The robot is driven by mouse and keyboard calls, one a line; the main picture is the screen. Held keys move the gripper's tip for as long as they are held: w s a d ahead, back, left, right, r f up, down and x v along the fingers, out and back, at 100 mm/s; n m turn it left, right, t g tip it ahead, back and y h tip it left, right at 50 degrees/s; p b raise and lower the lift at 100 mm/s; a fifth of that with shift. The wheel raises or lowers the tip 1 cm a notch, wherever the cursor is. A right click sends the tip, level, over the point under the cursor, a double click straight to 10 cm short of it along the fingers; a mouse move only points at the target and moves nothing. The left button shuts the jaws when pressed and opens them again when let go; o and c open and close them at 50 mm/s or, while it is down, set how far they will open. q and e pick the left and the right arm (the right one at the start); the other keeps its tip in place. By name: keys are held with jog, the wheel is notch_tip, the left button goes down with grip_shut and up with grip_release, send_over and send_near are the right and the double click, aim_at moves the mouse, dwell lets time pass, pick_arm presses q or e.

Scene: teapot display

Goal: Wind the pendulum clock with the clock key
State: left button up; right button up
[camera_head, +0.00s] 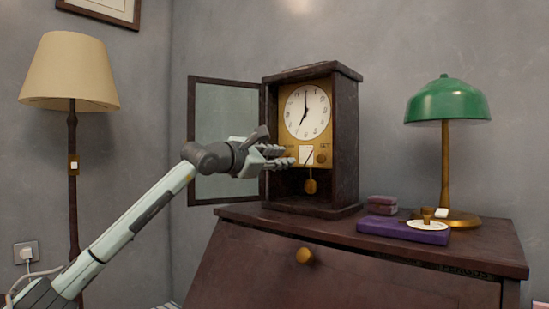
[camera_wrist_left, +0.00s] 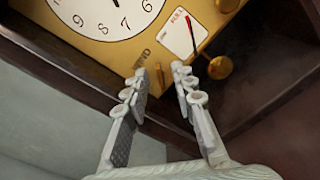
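The pendulum clock (camera_head: 347,140) stands on the desk with its glass door (camera_head: 217,105) swung open to the left. My left gripper (camera_head: 285,157) is at the plate's lower left. In the left wrist view its fingers (camera_wrist_left: 160,76) are apart, just below the "WIND" lettering. A small thin brown piece (camera_wrist_left: 160,77) shows between the fingertips, touching neither. I cannot tell whether it is the clock key. My right gripper is not in view.
The desk (camera_head: 380,265) has a round brass knob. Right of the clock lie small reddish boxes (camera_head: 382,204) and a purple book (camera_head: 400,231) bearing a white dish (camera_head: 428,225). A green lamp (camera_head: 447,105) stands behind. A floor lamp (camera_head: 70,75) stands at left.

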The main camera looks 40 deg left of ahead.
pick_arm(q)
jog(key=s, duration=1.2)
jog(key=shift+a, duration=0.45)
dwell(0.5)
